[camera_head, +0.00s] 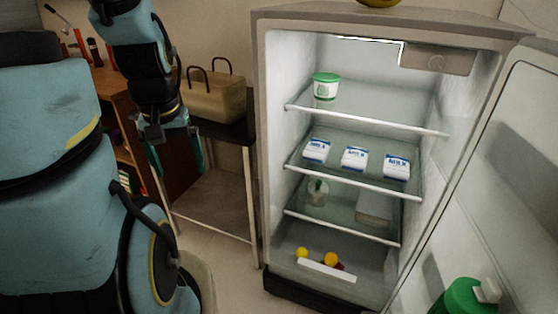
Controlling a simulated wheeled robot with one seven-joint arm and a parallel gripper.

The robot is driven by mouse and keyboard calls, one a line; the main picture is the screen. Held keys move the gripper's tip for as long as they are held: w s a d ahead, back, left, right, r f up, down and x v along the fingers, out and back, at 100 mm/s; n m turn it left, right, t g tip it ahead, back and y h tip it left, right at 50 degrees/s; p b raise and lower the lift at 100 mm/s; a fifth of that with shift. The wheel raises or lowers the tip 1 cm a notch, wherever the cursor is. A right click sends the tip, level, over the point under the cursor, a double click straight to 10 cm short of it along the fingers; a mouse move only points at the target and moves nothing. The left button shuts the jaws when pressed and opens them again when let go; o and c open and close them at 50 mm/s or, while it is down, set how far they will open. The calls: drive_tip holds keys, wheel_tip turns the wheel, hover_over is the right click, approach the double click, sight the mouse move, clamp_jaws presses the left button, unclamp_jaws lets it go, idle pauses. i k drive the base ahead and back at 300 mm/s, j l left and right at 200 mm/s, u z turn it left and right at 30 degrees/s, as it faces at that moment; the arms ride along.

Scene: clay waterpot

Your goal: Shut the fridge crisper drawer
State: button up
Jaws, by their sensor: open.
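The fridge (262,150) stands open at the right. Its crisper drawer (326,270) is at the bottom, a clear bin with a white bar handle on its front. The drawer looks pulled forward, but I cannot tell exactly how far. My gripper (170,155) hangs pointing down at upper left, in front of the side table. It is open and empty, well left of the fridge and apart from the drawer.
The fridge door (500,190) is swung open to the right, with a green bottle (466,298) at its lower part. Shelves above the drawer hold several milk cartons (354,158) and a green-lidded tub (325,86). A side table (213,190) with a basket (214,97) stands left of the fridge.

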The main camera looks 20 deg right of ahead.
sight(336, 274)
drive_tip(key=z, duration=1.1)
drive_tip(key=k+j, duration=0.1)
drive_tip(key=k, duration=0.2)
drive_tip(key=k+j, duration=0.15)
drive_tip(key=k+z, duration=0.05)
drive_tip(key=k, duration=0.05)
